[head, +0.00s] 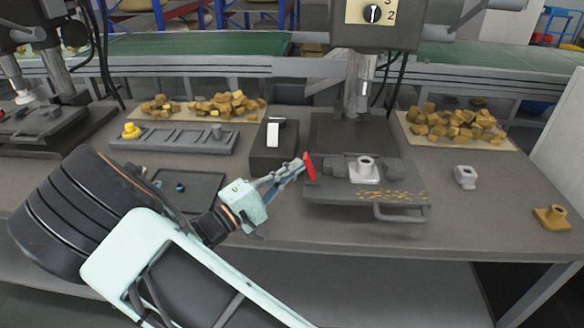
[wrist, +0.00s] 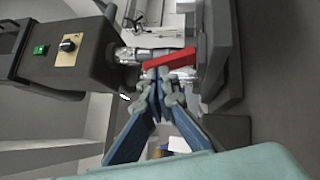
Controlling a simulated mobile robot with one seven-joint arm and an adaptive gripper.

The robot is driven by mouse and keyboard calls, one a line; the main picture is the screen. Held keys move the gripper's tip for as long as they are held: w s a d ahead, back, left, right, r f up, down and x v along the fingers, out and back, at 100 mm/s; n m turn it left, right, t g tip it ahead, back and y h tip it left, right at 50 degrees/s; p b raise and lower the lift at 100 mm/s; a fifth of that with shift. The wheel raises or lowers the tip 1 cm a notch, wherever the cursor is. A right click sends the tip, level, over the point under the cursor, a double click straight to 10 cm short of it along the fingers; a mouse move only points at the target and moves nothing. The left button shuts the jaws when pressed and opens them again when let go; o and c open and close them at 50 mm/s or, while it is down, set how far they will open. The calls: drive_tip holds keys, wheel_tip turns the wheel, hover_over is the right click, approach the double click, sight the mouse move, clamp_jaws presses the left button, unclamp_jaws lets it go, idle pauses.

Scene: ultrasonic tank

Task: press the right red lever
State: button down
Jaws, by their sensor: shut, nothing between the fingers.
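A red lever (head: 309,167) stands at the left side of the drill press's grey work plate in the head view. It also shows as a red bar in the wrist view (wrist: 170,61). My gripper (head: 300,167) is shut and empty, its fingertips right at the lever's left side. In the wrist view the shut fingertips (wrist: 158,74) overlap the lever's near edge; I cannot tell whether they touch it.
The work plate (head: 340,190) carries a white flanged part (head: 365,168) and has a handle at the front. A black box (head: 270,160) stands behind my gripper. A grey slotted tray (head: 175,141) lies left. A yellow part (head: 551,217) sits at the right table corner.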

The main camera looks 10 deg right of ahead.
drive_tip(key=m+y, duration=0.1)
drive_tip(key=d+r+m+g+y, duration=0.1)
drive_tip(key=d+m+y+p, duration=0.1)
drive_tip(key=m, duration=0.1)
drive_tip(key=shift+s+r+g, duration=0.4)
drive_tip(key=shift+w+a+r, duration=0.1)
